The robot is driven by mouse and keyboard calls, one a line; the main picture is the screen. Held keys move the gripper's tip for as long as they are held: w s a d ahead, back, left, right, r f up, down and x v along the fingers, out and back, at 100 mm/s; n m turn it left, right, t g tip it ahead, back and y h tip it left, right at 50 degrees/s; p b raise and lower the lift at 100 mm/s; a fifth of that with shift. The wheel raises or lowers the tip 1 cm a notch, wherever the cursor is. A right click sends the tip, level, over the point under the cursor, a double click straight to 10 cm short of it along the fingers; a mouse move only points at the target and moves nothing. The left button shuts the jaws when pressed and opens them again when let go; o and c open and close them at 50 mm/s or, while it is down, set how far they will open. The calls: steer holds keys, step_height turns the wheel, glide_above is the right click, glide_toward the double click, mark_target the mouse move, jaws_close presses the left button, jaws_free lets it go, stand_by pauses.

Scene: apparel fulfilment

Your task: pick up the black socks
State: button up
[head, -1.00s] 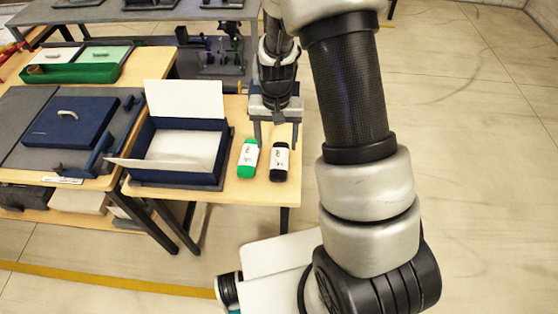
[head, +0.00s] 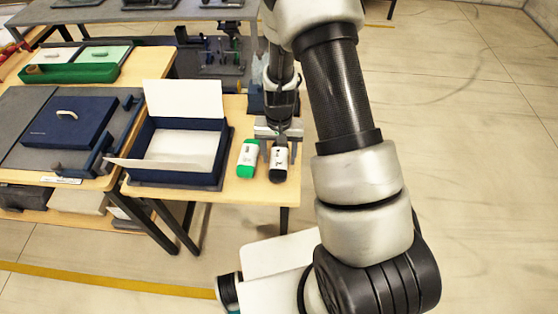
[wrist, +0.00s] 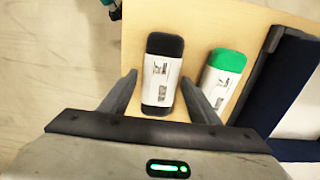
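The black socks (wrist: 162,74), a dark rolled bundle with a white label band, lie on the wooden table; they also show in the head view (head: 279,164). My gripper (wrist: 165,85) is open, with one finger on either side of the socks. In the head view my gripper (head: 279,143) is over the far end of the bundle. Whether the fingers touch the socks or how high they are above the table is hard to tell.
Green socks (head: 248,158) with a white label lie close to the left of the black socks; in the wrist view the green bundle (wrist: 222,78) is just beyond one finger. An open navy box (head: 135,178) stands further left. The table edge is near on the right.

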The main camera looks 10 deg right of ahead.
steer(key=c, duration=0.8)
